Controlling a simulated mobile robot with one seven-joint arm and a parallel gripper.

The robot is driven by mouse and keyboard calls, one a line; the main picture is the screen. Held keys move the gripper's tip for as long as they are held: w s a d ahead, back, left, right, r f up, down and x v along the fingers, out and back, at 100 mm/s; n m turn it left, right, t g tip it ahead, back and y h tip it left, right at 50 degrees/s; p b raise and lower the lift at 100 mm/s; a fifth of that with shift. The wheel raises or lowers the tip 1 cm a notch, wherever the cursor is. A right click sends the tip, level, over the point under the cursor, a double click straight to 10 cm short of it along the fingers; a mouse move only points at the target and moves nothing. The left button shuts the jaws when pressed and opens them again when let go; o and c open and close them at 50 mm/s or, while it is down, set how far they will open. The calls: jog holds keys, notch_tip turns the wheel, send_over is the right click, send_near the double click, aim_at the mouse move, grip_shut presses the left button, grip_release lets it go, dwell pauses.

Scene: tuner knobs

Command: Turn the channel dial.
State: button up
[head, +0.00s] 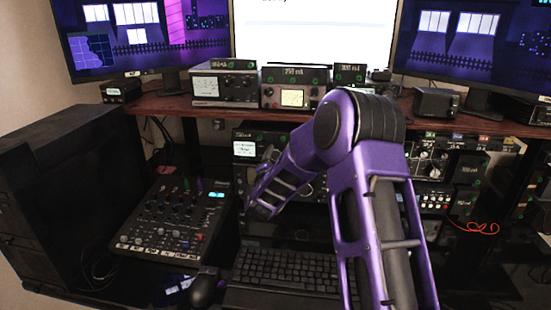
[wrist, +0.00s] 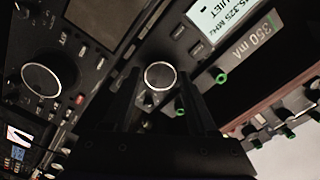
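In the wrist view, a round dark knob with a bright silver rim (wrist: 160,76) sits on a black radio panel, beside a lit display (wrist: 222,14). I cannot read a label that marks it as the channel dial. My gripper (wrist: 160,88) is open, with one dark finger on each side of this knob in the picture. I cannot tell whether the fingers touch it or stop short of it. A larger silver-rimmed knob (wrist: 42,80) is at the left. In the head view my purple arm reaches to the equipment rack, and my fingertips cannot be made out.
Small green-tipped knobs (wrist: 220,78) and buttons lie close around the gripper. In the head view, a mixer (head: 172,225), keyboard (head: 283,268) and mouse (head: 203,290) lie in front of the rack. Radios (head: 224,85) stand on the wooden shelf (head: 165,103) above.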

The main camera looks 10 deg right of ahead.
jog(key=o, duration=0.3)
